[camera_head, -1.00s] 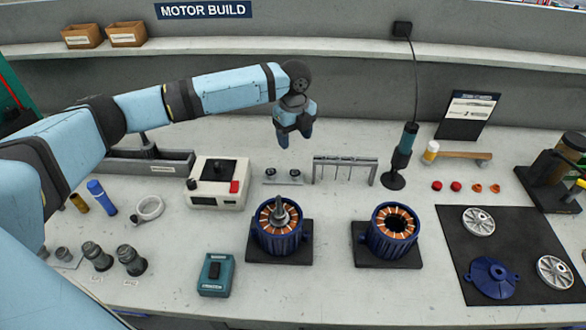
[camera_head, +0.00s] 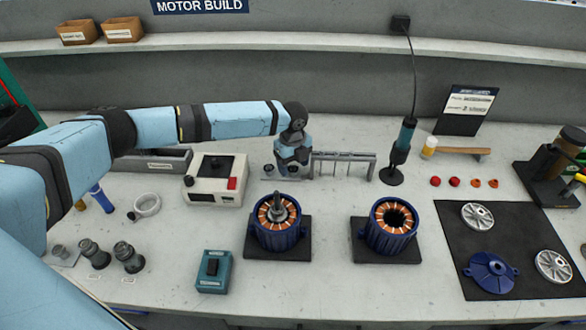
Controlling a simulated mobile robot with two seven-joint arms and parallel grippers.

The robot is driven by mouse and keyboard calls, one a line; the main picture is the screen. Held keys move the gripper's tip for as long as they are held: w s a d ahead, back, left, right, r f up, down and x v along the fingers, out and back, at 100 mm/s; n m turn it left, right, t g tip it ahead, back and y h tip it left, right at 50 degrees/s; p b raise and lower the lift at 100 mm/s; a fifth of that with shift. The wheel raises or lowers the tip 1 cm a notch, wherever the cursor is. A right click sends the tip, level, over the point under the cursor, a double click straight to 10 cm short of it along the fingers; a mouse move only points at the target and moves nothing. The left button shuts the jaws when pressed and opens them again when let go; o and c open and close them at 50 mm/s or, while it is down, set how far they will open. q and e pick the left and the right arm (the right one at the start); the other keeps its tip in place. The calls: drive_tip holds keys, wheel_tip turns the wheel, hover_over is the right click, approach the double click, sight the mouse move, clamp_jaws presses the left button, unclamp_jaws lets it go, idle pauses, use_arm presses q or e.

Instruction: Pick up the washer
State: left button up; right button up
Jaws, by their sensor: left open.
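I cannot make out for certain which small part is the washer. A low stand (camera_head: 268,179) behind the left motor carried two small dark round parts in the earlier picture. The left part (camera_head: 269,168) still shows; the right one is hidden behind my gripper. My left gripper (camera_head: 293,173) points down at the right end of this stand, open, just left of the hook rack (camera_head: 345,158). I cannot tell whether its fingers touch anything. My right gripper is not in view.
The left motor (camera_head: 262,238), with a shaft standing in it, and the right motor (camera_head: 376,240) stand in front. A white-and-grey device (camera_head: 203,188) is left of the stand. A dark upright tool (camera_head: 404,140) stands right of the rack. The bench between the motors is clear.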

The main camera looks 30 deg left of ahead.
use_arm(q)
drive_tip(key=shift+c, duration=0.3)
drive_tip(key=shift+f, duration=0.1)
drive_tip(key=c, duration=0.8)
wheel_tip(320, 180, up, 20)
drive_tip(key=shift+r+p, duration=0.15)
drive_tip(key=shift+p, duration=0.35)
